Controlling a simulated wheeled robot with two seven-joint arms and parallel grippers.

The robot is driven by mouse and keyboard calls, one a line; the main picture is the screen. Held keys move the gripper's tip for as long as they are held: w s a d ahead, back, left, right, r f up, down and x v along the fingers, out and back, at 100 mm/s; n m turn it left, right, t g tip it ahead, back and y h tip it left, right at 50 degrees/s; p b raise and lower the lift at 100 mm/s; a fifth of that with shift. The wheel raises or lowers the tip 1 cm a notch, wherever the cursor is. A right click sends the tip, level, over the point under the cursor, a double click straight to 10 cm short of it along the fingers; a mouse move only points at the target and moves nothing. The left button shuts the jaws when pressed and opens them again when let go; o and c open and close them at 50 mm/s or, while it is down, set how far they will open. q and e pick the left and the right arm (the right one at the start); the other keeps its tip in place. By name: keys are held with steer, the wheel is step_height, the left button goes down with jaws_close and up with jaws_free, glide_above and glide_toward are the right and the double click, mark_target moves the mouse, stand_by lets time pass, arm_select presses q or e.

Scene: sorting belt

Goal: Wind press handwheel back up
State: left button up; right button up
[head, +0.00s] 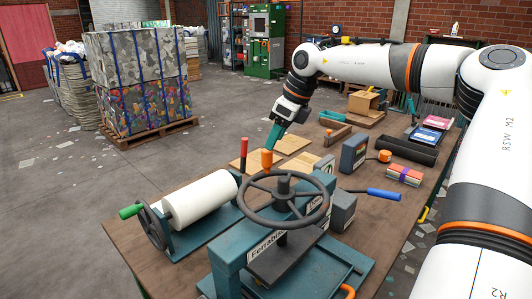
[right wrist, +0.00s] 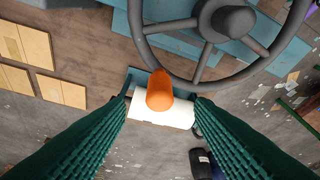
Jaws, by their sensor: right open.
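The press (head: 262,253) stands on the near side of the bench, its dark grey handwheel (head: 303,219) lying flat on top. An orange knob (head: 267,159) stands upright on the wheel's far rim. My right gripper (head: 273,138) comes down from above with its teal fingers right at the knob. In the right wrist view the fingers are spread, and the orange knob (right wrist: 160,91) shows in the gap between their tips, with clear space on both sides. The handwheel rim (right wrist: 143,50) lies just behind it. I cannot tell how deep the knob sits between the fingers. My left gripper is out of view.
A white roll (head: 203,199) on a teal stand with a green crank handle (head: 131,211) is left of the press. A red handle (head: 244,147) stands up behind it. A blue-handled lever (head: 384,195) sticks out right. Flat wooden boards (head: 290,144) lie behind the wheel.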

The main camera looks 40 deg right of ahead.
mark_target(267, 154)
steer(key=x, duration=0.6)
steer(key=shift+w+f+p, duration=0.2)
steer(key=shift+f+p, duration=0.1)
steer(key=shift+p, duration=0.05)
jaws_close()
